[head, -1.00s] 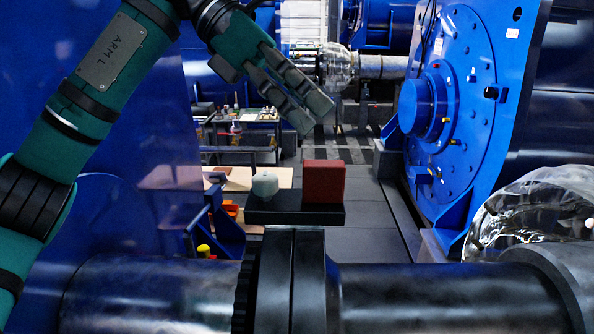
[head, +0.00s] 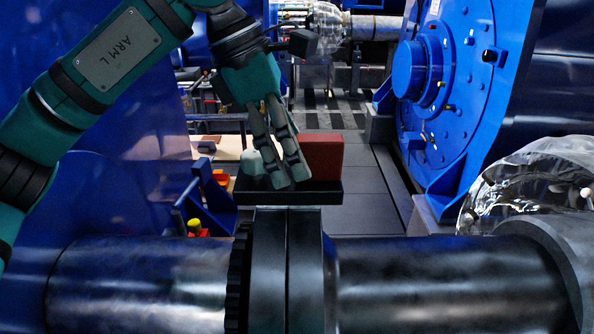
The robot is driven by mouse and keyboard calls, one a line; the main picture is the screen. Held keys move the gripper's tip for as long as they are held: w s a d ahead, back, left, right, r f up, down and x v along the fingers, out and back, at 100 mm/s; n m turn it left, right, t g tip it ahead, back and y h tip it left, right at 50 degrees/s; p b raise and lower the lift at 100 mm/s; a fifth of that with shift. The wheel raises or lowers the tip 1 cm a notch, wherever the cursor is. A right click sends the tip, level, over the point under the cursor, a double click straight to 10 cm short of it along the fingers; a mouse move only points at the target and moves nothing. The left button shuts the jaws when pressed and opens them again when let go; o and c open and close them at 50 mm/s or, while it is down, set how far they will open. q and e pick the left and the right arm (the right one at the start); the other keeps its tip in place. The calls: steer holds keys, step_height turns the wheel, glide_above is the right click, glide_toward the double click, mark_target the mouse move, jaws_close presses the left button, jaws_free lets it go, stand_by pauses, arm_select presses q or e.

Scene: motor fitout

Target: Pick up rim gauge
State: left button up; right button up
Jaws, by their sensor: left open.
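A small black tray (head: 322,197) sits above the dark flange of the shaft. On it stand a red block (head: 324,156) at the right and a small pale green-white piece (head: 252,163) at the left. I cannot tell for sure which of these is the rim gauge. My left gripper (head: 285,183) comes down from above, fingers pointing down, open, with nothing seen between them. Its fingers are in front of the gap between the two pieces and hide part of each. Whether they touch either cannot be told. My right gripper is not in view.
A thick dark shaft with a toothed flange (head: 287,265) crosses the front. A large blue motor housing (head: 466,90) stands at the right, with clear wrapping (head: 530,180) below it. A blue bracket (head: 207,198) is at the left. Grey floor lies open behind the tray.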

mark_target(288, 168)
arm_select(q)
steer(key=shift+d+f+p, duration=0.3)
steer(key=shift+f+p, duration=0.05)
steer(key=shift+f, duration=0.1)
steer(key=x, duration=0.1)
steer(key=p+x, duration=0.1)
steer(key=x, duration=0.1)
steer(key=shift+d+f, duration=0.2)
steer(key=shift+d, duration=0.15)
steer(key=shift+w+d+f, duration=0.1)
steer(key=shift+f, duration=0.3)
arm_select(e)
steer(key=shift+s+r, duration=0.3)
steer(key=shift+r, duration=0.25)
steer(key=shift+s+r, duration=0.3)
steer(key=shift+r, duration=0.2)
arm_select(q)
steer(key=shift+c, duration=0.2)
steer(key=c, duration=1.6)
steer(key=shift+r, duration=0.15)
steer(key=shift+c, duration=0.8)
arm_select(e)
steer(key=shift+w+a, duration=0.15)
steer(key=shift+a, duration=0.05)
